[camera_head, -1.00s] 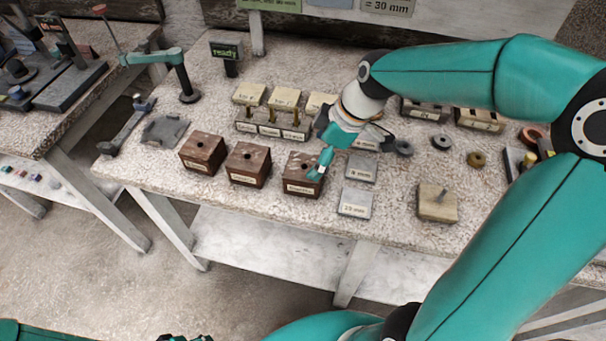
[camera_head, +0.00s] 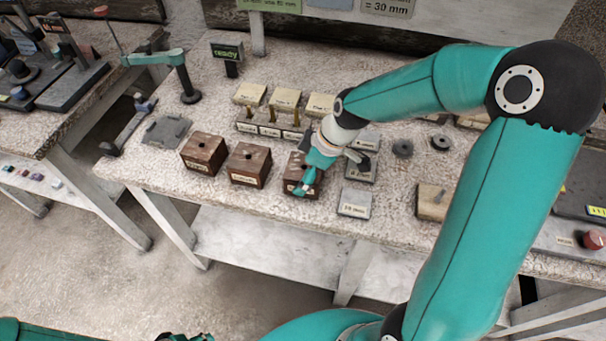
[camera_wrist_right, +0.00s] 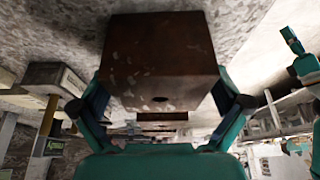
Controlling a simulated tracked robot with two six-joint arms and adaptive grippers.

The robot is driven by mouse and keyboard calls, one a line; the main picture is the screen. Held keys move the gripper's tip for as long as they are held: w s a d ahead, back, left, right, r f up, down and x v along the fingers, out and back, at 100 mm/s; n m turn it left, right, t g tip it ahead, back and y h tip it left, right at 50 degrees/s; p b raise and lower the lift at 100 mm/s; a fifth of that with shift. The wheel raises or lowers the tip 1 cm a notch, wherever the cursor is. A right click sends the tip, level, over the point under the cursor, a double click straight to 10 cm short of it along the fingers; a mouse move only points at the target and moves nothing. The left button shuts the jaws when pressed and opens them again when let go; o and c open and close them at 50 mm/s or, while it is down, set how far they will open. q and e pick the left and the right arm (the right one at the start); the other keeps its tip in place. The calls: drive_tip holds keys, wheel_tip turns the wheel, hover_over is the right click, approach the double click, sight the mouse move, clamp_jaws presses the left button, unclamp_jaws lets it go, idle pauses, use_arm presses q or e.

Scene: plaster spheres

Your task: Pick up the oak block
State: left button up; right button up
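Three dark brown wooden blocks with holes in their tops and small labels stand in a row near the bench's front edge: a left one (camera_head: 204,153), a middle one (camera_head: 249,165) and a right one (camera_head: 291,172). I cannot read their labels well enough to tell which is oak. My right gripper (camera_head: 308,185) is at the right block and partly covers it. In the right wrist view, this block (camera_wrist_right: 160,60) lies between the two spread fingers; contact is unclear. My left gripper (camera_head: 186,338) barely shows at the bottom edge.
Grey labelled plates lie right of the blocks, one in front (camera_head: 355,203). A rack (camera_head: 272,130) with pale labelled tops stands behind the blocks. A wooden base with a peg (camera_head: 432,203) is further right. A teal-armed stand (camera_head: 185,80) is at the back left.

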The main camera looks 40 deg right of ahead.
drive_tip(key=c, duration=1.1)
drive_tip(key=shift+c, duration=0.2)
drive_tip(key=shift+r, duration=0.15)
